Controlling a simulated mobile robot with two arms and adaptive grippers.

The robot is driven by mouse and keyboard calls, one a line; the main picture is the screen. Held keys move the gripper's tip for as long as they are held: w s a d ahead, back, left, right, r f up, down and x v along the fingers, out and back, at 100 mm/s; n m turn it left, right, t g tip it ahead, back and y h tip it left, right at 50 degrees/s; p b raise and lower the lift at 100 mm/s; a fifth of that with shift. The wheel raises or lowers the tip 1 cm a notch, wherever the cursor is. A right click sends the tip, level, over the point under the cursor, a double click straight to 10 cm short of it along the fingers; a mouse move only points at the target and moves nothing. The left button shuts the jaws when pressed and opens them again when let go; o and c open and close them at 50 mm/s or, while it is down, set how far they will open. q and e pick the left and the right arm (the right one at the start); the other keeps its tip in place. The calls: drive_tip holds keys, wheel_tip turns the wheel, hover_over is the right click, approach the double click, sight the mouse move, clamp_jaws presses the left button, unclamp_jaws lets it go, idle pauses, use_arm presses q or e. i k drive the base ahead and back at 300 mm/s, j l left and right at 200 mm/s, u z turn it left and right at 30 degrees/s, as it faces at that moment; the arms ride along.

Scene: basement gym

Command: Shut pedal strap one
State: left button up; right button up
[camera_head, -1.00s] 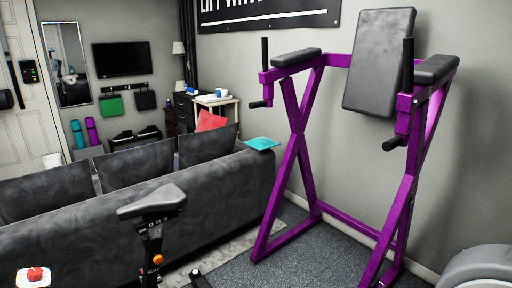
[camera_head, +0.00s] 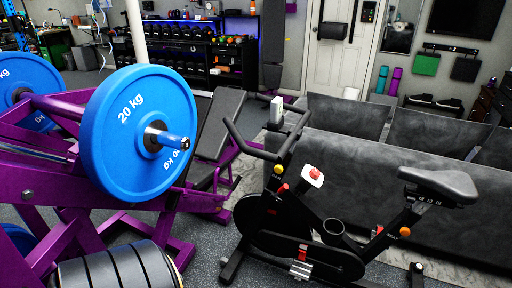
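The exercise bike (camera_head: 330,210) stands in the lower right middle, black, with handlebars at the left and a saddle (camera_head: 438,184) at the right. A pedal (camera_head: 300,268) with silver and red parts shows low on its near side. The pedal's strap is too small to tell open from shut. The far-side pedal cannot be made out. Neither of my grippers is in view.
A purple weight machine (camera_head: 60,165) with blue 20 kg plates (camera_head: 135,130) fills the left. A dark sofa (camera_head: 350,160) stands close behind the bike. A black ribbed cylinder (camera_head: 115,270) is at the bottom left. Some grey floor is bare left of the bike.

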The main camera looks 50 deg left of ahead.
sight(303, 249)
drive_tip(key=u, duration=1.15)
drive_tip(key=i+j+u, duration=0.1)
drive_tip(key=i+u, duration=0.15)
drive_tip(key=i, duration=0.9)
